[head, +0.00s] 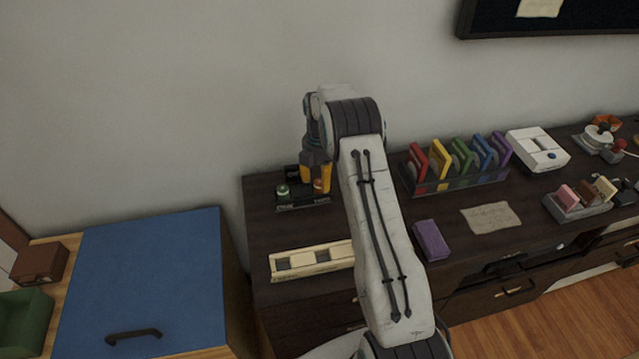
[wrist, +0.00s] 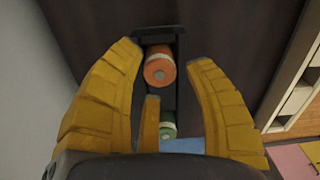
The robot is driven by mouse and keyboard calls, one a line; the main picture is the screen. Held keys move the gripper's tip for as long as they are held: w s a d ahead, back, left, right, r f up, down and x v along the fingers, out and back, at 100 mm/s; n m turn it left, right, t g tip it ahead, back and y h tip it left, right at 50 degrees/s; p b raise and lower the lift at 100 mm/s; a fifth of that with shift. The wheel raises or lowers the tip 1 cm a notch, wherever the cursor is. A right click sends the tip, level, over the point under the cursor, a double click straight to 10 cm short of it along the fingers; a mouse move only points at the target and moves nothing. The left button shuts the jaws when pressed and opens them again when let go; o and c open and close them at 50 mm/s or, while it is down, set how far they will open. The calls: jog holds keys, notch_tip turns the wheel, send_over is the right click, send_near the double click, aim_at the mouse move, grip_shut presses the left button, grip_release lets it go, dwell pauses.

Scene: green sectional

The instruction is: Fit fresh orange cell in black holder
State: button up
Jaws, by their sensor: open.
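The black holder (wrist: 150,34) lies on the dark cabinet top and also shows in the head view (head: 303,204). An orange cell (wrist: 159,67) is at the holder's upper end in the wrist view, its round end with a grey terminal facing the camera. It looks to be in the holder, but how deep it sits is unclear. A green cell (wrist: 168,126) is at the lower end, partly hidden by a finger; it also shows in the head view (head: 283,191). My gripper (wrist: 165,58) is open, its yellow fingers around the orange cell with visible gaps.
A cream tray (head: 283,275) with pale blocks is in front of the holder, partly behind my arm. A rack of coloured discs (head: 460,182), a purple block (head: 431,240) and a paper (head: 491,218) are to the right. The wall is close behind.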

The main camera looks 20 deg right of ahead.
notch_tip(320, 180, up, 10)
jog(key=f, duration=0.1)
notch_tip(320, 180, up, 9)
jog(key=m, duration=0.4)
send_over(319, 181)
jog(key=s+a, duration=0.3)
jog(key=s, duration=0.2)
jog(key=s+a+r+m+t, duration=0.2)
jog(key=s+a+r+m, duration=0.3)
jog(key=s, duration=0.4)
jog(key=s+a+m, duration=0.2)
jog(key=s+m, duration=0.2)
jog(key=s, duration=0.6)
jog(key=s+a+f+m+t, duration=0.1)
jog(key=s+m, duration=0.4)
jog(key=s, duration=0.6)
jog(key=shift+s+a+f+t, duration=0.15)
jog(key=shift+s+a+t, duration=0.15)
jog(key=shift+a, duration=0.15)
jog(key=shift+w, duration=0.1)
jog(key=shift+d+r, duration=0.1)
jog(key=shift+r, duration=0.2)
